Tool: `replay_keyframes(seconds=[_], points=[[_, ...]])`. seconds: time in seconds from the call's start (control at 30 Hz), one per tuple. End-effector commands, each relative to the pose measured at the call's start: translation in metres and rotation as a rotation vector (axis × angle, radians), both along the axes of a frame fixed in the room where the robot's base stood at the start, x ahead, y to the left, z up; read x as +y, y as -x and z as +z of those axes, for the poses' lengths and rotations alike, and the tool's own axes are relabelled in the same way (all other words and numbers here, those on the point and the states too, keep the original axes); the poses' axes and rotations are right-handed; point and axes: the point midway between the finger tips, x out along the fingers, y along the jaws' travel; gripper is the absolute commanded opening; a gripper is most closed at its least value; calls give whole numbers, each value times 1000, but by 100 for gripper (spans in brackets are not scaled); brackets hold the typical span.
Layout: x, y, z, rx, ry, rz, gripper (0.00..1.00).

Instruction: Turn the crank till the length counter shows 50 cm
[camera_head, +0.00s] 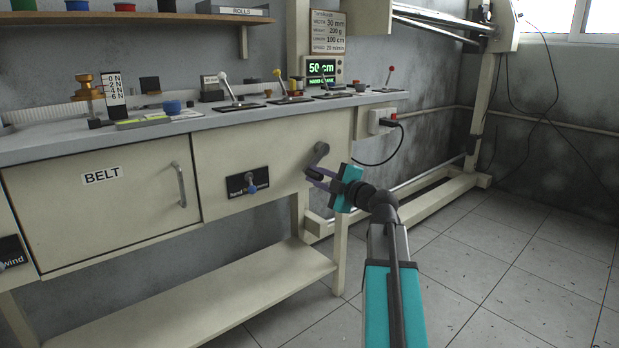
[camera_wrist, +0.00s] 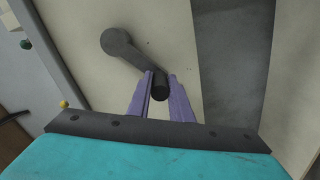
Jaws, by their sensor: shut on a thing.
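The crank (camera_head: 320,156) is a dark grey arm on the cream front panel of the bench, at its right end. Its black handle points out toward my gripper. The crank (camera_wrist: 126,46) also shows in the wrist view, its hub at the upper left and its handle (camera_wrist: 160,88) at the lower right. My gripper (camera_head: 313,178) has its purple fingers closed around the handle, one finger on each side, as the wrist view (camera_wrist: 160,95) shows. The length counter (camera_head: 322,68) on the bench top shows 50 cm in green digits.
Several levers (camera_head: 285,90) stand along the bench top above the crank. A hand lever plate (camera_head: 248,184) sits left of the crank, beside the BELT door (camera_head: 100,200). A power box (camera_head: 382,121) with a cable is on the right. The tiled floor (camera_head: 520,255) at right is clear.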

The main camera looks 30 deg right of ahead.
Motion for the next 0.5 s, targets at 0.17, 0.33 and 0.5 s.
replay_keyframes(seconds=[0.17,0.33,0.5], points=[[-3,1,4,-6,1,-11,0],[-1,0,4,-6,0,-6,30],[5,-3,3,-5,0,3,37]])
